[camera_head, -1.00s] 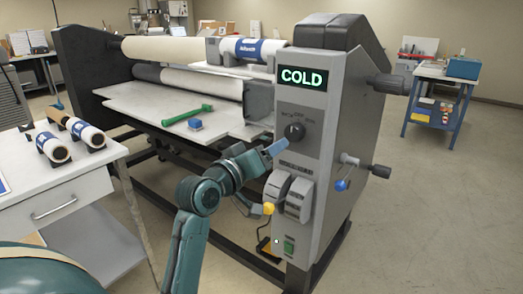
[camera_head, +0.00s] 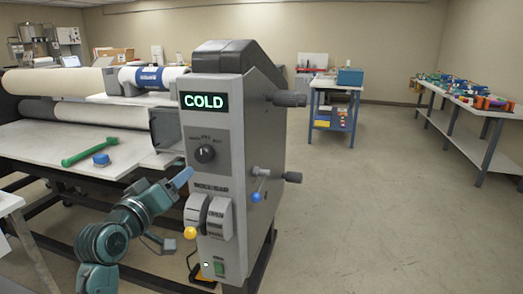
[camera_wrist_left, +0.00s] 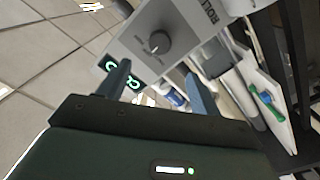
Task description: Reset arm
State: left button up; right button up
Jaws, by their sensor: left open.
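My left arm comes in from the lower left in the head view. Its gripper (camera_head: 181,178) has blue fingers and is beside the laminator's front panel, a little below and left of the black dial (camera_head: 204,154). In the left wrist view the two fingers of this gripper (camera_wrist_left: 158,85) are spread apart with nothing between them. The dial (camera_wrist_left: 158,42) shows there beyond the fingertips, apart from them. The panel's green display (camera_head: 204,101) reads COLD. My right gripper is not in view.
Open floor (camera_head: 370,220) spreads to the right.

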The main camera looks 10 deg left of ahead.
pick_arm(q)
jog(key=s+d+f+m+g, duration=0.1)
jog(key=s+d+f+m, duration=0.15)
jog(key=f, duration=0.45)
jog(key=s+d+f+m+g, duration=0.1)
jog(key=s+d+f+g, duration=0.15)
jog(key=f, duration=0.55)
jog(key=s+d+f+m+g, duration=0.1)
jog(key=s+d+f, duration=0.15)
jog(key=f, duration=0.45)
jog(key=s+d+f+m+g+h, duration=0.1)
jog(key=s+d+f+m, duration=0.1)
jog(key=s+f, duration=0.4)
jog(key=s+d+f+m+g+p, duration=0.1)
jog(key=s+d+f, duration=0.4)
jog(key=s, duration=0.5)
jog(key=shift+s+d+f+m+g+h, duration=0.15)
jog(key=shift+d+f+m+g+h, duration=0.1)
jog(key=shift+f+m+g+h, duration=0.25)
